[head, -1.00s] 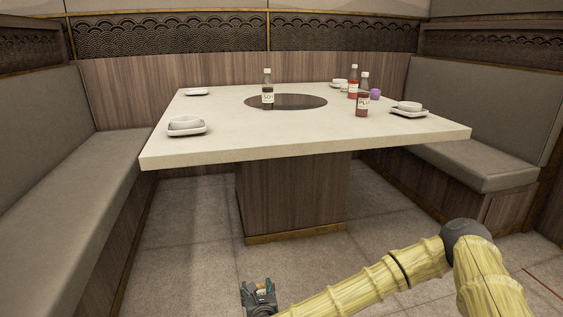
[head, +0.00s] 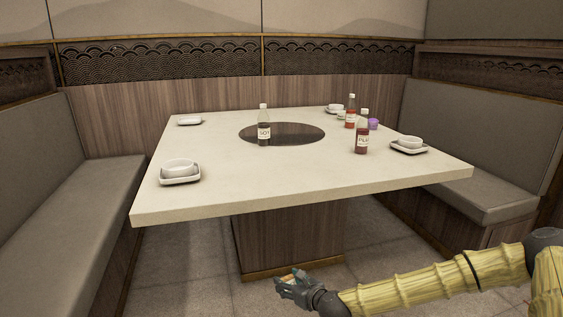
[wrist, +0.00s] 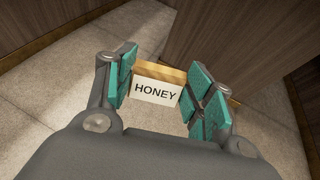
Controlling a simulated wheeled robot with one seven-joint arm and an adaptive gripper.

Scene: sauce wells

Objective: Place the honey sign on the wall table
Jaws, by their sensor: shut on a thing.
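The honey sign (wrist: 155,90), a white card reading HONEY with a tan wooden back edge, is between the teal pads of my gripper (wrist: 166,92) in the wrist view. My gripper is shut on it. In the head view my gripper (head: 291,279) is low, in front of the table pedestal and below the tabletop; the sign there is too small to make out clearly. The pale table (head: 215,185) stands in the booth against the back wall.
On the table are a soy bottle (head: 264,130), two red sauce bottles (head: 361,135) (head: 351,114), a purple cup (head: 373,124), a bowl on a plate at left (head: 180,172) and another at right (head: 409,145). Benches flank it. The front tabletop is clear.

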